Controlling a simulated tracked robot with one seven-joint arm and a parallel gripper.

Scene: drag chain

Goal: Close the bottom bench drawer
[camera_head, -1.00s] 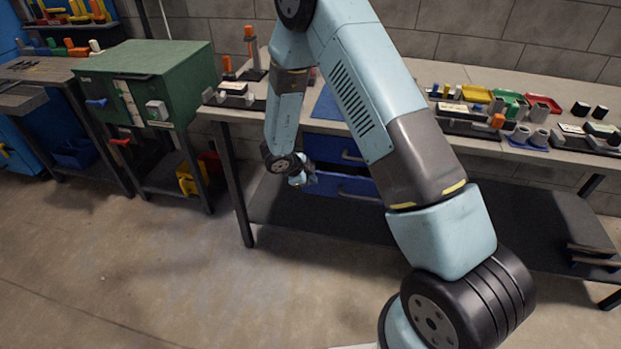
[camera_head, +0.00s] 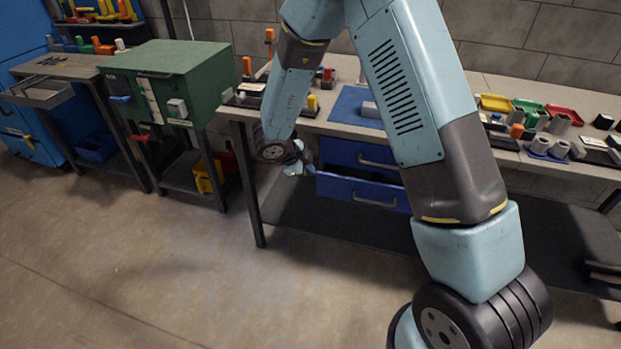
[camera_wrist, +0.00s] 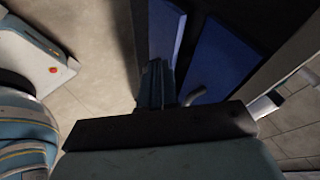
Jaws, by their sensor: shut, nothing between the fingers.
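The bottom bench drawer (camera_head: 340,189) is blue with a grey bar handle, under the workbench in the head view. It stands partly out, its front ahead of the blue drawer above it (camera_head: 345,153). My gripper (camera_head: 300,169) is just left of the bottom drawer's left end, small and partly hidden by my wrist. In the wrist view my gripper's fingers (camera_wrist: 155,80) are together and empty. Blue drawer panels (camera_wrist: 222,60) and a grey handle (camera_wrist: 194,96) lie beyond and right of them. I cannot tell whether the fingers touch the drawer.
The workbench (camera_head: 480,82) carries a blue mat (camera_head: 350,105), coloured trays and several small parts. A bench leg (camera_head: 249,190) stands left of my gripper. A green cabinet (camera_head: 185,62) is further left. The floor (camera_head: 180,270) in front is clear.

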